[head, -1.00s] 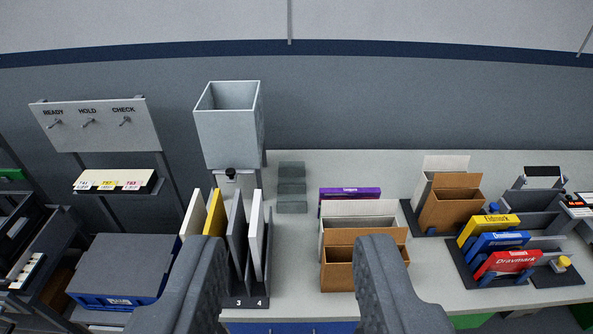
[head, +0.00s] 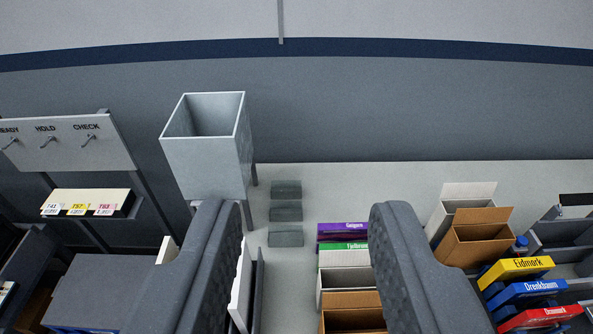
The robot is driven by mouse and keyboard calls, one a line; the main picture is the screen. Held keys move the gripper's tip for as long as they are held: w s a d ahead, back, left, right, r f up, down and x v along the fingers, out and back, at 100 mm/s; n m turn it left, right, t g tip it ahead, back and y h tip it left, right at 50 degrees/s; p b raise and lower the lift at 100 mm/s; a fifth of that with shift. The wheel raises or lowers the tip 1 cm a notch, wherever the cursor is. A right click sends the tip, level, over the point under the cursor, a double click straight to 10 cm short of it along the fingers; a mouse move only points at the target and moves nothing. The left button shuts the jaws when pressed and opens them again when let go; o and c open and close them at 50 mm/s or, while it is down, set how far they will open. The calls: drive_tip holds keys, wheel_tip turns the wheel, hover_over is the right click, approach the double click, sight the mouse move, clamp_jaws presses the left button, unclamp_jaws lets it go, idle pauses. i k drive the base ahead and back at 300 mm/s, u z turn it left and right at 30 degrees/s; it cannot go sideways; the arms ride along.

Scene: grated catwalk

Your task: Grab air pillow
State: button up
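Three small grey-green pads that look like air pillows lie in a row on the pale counter (head: 340,178), from the back pad (head: 286,190) through the middle pad (head: 286,211) to the front pad (head: 286,236). My gripper (head: 307,207) is open, with its two dark padded fingers wide apart in the foreground. The pads show between the fingers, nearer the left one. Nothing is held between the fingers. I cannot tell how high the gripper is above the pads.
A grey square bin (head: 207,160) stands left of the pads. Purple (head: 342,230) and green (head: 343,257) boxes and open cardboard boxes (head: 352,308) stand right of them. White panels (head: 241,285) stand in front. The counter behind is clear.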

sight(280, 189)
drive_tip(key=i, duration=1)
drive_tip(key=u, duration=0.1)
